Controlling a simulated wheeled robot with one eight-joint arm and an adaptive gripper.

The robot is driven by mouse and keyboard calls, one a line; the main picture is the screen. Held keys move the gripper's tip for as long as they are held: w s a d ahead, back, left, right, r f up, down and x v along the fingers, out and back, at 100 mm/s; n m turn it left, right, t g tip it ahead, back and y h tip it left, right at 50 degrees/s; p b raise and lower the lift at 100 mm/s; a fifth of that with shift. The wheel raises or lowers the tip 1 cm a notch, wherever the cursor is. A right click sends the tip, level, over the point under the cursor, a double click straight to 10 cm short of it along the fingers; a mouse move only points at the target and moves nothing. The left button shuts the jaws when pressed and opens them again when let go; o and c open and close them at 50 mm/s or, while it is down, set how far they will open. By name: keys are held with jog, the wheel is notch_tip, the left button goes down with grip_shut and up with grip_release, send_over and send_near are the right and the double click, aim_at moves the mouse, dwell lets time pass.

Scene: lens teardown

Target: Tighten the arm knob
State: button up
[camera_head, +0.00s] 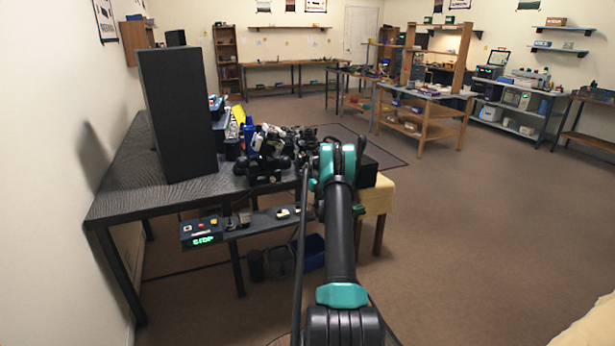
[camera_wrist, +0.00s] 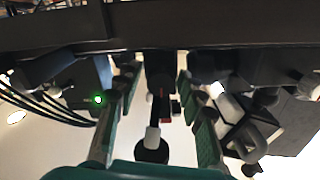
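My gripper (camera_wrist: 163,105) shows in the wrist view as two teal-padded fingers standing wide apart, with no contact visible on either pad. A dark cylindrical part (camera_wrist: 160,68) hangs between the fingertips under a long black bar (camera_wrist: 150,28); it may be the arm knob, but I cannot tell for sure. A black round piece with a pale stem (camera_wrist: 152,148) also shows between the fingers. In the head view my teal-and-black arm reaches to a cluster of dark equipment (camera_head: 266,160) on the table's right part, and hides the fingertips.
A tall black box (camera_head: 177,115) stands on the dark table (camera_head: 125,185). A control box reading STOP (camera_head: 203,232) sits on a lower shelf at the front. Cables and dark parts crowd both sides of my fingers; a green light (camera_wrist: 98,99) glows at left. Floor at right is clear.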

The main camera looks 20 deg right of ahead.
jog(key=shift+s, duration=0.1)
jog(key=s, duration=1.2)
jog(key=shift+d, duration=0.2)
jog(key=shift+w, duration=0.1)
